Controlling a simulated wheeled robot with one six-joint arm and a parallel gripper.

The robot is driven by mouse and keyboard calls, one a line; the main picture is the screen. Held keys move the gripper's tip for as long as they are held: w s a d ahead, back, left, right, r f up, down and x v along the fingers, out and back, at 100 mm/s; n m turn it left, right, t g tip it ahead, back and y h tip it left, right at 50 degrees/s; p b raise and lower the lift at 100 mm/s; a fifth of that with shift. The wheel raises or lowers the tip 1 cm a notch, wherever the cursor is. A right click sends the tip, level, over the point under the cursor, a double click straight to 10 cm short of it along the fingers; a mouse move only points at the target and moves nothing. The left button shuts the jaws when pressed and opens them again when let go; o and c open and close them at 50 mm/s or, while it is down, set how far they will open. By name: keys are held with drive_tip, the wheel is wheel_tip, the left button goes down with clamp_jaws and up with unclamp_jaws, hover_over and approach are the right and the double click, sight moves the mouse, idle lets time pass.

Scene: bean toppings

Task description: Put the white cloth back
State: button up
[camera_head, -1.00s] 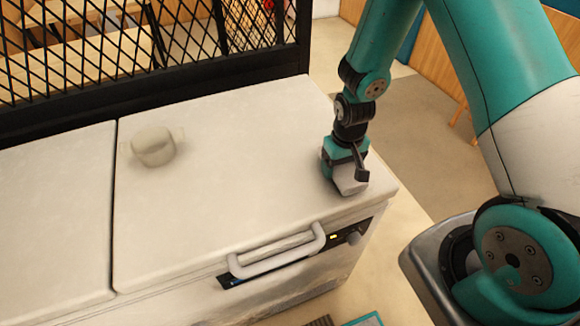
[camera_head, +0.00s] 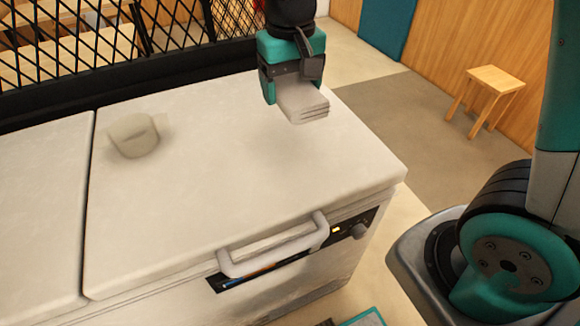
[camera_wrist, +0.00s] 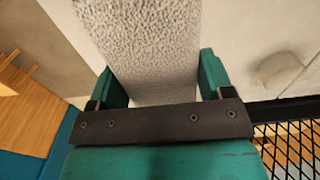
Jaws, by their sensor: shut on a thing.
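The white cloth (camera_head: 302,100) is a folded, layered block. My gripper (camera_head: 290,88) is shut on it and holds it above the right back part of the white freezer-like chest (camera_head: 230,190). In the wrist view the cloth (camera_wrist: 148,45) shows a rough grey-white weave and sits between the two green fingers of my gripper (camera_wrist: 155,75). The cloth appears clear of the lid below it.
A pale, translucent cup-like container (camera_head: 134,136) stands on the lid at the left. A handle (camera_head: 272,248) juts from the chest's front edge. A black mesh fence (camera_head: 80,50) runs behind. A wooden stool (camera_head: 486,95) stands on the floor at the right.

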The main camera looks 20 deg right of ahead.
sight(291, 168)
wheel_tip(291, 168, down, 18)
drive_tip(key=shift+f, duration=0.1)
drive_tip(key=shift+f, duration=0.1)
drive_tip(key=o, duration=1)
drive_tip(key=shift+c, duration=0.2)
wheel_tip(291, 168, up, 12)
drive_tip(key=r, duration=0.1)
drive_tip(key=s+a+r+n+y, duration=0.2)
drive_tip(key=s+r+n, duration=0.1)
drive_tip(key=s, duration=0.6)
drive_tip(key=s+a+r+n+y, duration=0.2)
drive_tip(key=s+r+n, duration=0.2)
drive_tip(key=s, duration=0.5)
wheel_tip(291, 168, up, 2)
drive_tip(key=shift+s+a+r, duration=0.1)
drive_tip(key=shift+s+a, duration=0.1)
drive_tip(key=shift+a, duration=0.2)
